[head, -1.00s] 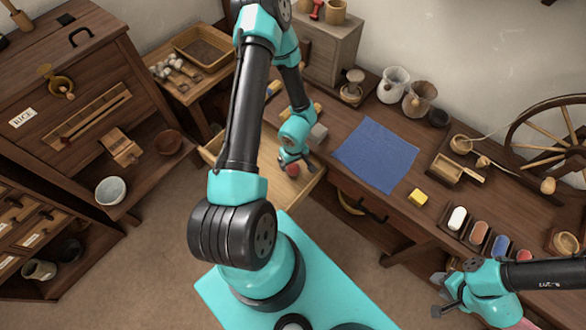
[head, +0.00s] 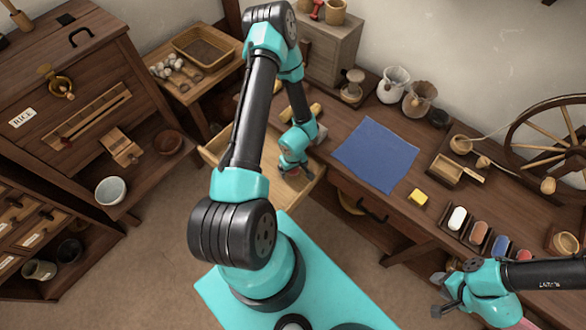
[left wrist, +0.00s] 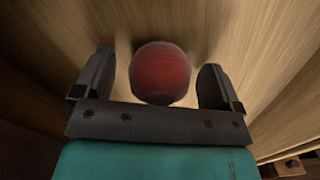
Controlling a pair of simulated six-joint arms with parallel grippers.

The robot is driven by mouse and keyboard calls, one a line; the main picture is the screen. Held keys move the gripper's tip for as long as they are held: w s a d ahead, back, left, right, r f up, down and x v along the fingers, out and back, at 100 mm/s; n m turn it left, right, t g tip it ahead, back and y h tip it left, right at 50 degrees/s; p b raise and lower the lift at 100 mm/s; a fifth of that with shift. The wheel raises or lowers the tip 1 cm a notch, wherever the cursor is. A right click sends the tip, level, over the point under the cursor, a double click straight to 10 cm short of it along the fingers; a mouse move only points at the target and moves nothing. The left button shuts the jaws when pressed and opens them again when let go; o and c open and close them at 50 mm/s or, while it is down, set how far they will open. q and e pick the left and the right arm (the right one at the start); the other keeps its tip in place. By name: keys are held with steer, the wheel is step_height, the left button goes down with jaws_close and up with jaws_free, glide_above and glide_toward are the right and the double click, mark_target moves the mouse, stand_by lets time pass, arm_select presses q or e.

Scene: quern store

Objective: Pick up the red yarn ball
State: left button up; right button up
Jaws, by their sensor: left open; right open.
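The red yarn ball (left wrist: 160,73) lies on the bare wooden bottom of the open drawer (head: 305,195). In the left wrist view it sits between the two fingers of my left gripper (left wrist: 157,85), with a gap on each side. In the head view my left gripper (head: 296,172) is down in the drawer and mostly hides the ball. My left gripper is open and holds nothing. My right gripper (head: 440,295) is open and empty at the lower right, away from the drawer.
The drawer's walls stand close around my left gripper. Several coloured pieces stand in holders (head: 480,233) at the right, near a spinning wheel (head: 555,140).

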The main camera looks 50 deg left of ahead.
arm_select(q)
steer(key=shift+c, duration=0.3)
steer(key=c, duration=0.9)
steer(key=shift+r, duration=0.1)
steer(key=shift+c, duration=0.2)
step_height(320, 180, up, 10)
steer(key=shift+f, duration=0.1)
stand_by(0.7)
